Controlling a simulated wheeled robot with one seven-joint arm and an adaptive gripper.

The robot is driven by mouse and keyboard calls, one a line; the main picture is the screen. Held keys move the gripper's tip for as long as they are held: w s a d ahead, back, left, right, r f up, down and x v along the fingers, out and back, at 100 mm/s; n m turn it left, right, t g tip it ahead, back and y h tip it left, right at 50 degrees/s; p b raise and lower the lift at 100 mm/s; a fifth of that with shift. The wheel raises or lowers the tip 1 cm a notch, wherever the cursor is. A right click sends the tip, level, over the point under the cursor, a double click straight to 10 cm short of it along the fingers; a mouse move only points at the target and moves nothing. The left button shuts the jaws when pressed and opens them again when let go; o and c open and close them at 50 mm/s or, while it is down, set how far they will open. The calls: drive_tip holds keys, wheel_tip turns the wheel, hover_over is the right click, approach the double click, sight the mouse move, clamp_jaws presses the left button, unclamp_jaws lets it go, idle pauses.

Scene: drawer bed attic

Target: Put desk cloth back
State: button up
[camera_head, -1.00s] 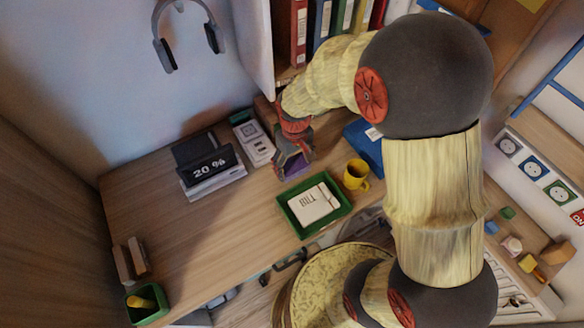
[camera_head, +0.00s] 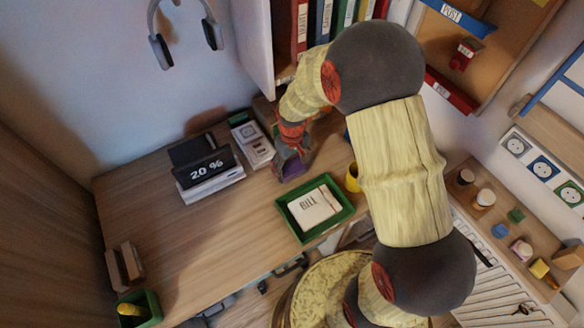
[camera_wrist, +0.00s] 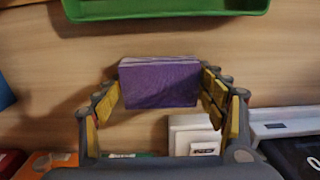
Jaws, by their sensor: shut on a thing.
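A purple folded cloth (camera_wrist: 160,84) with a pale top edge sits between the fingers of my gripper (camera_wrist: 160,98) in the wrist view. The fingers are shut on its two sides. In the head view the cloth (camera_head: 294,169) shows as a small purple patch at my gripper (camera_head: 292,172), low over the back part of the wooden desk (camera_head: 210,235). I cannot tell whether the cloth touches the desk.
A green tray (camera_head: 333,224) with a "BILL" paper pad lies in front of my gripper. A yellow mug (camera_head: 352,178) stands to the right, partly hidden by my arm. A "20 %" display (camera_head: 208,169) and a white device (camera_head: 253,145) stand to the left. The desk's left middle is clear.

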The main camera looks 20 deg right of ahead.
drive_tip(key=shift+f, duration=0.15)
drive_tip(key=o, duration=1.1)
wheel_tip(320, 180, up, 12)
drive_tip(key=p, duration=0.4)
wheel_tip(320, 180, up, 9)
drive_tip(key=t, duration=0.1)
hover_over(292, 167)
drive_tip(key=s, duration=0.3)
drive_tip(key=s+r+t, duration=0.1)
drive_tip(key=s+r, duration=0.4)
drive_tip(key=s+r+m+t, duration=0.1)
drive_tip(key=s+r+t, duration=0.1)
drive_tip(key=s+r, duration=0.3)
drive_tip(key=s+r+m+t, duration=0.1)
drive_tip(key=s+r, duration=0.4)
drive_tip(key=s, duration=0.2)
drive_tip(key=shift+s+r+t, duration=0.25)
drive_tip(key=shift+r+t, duration=0.05)
drive_tip(key=shift+r, duration=0.05)
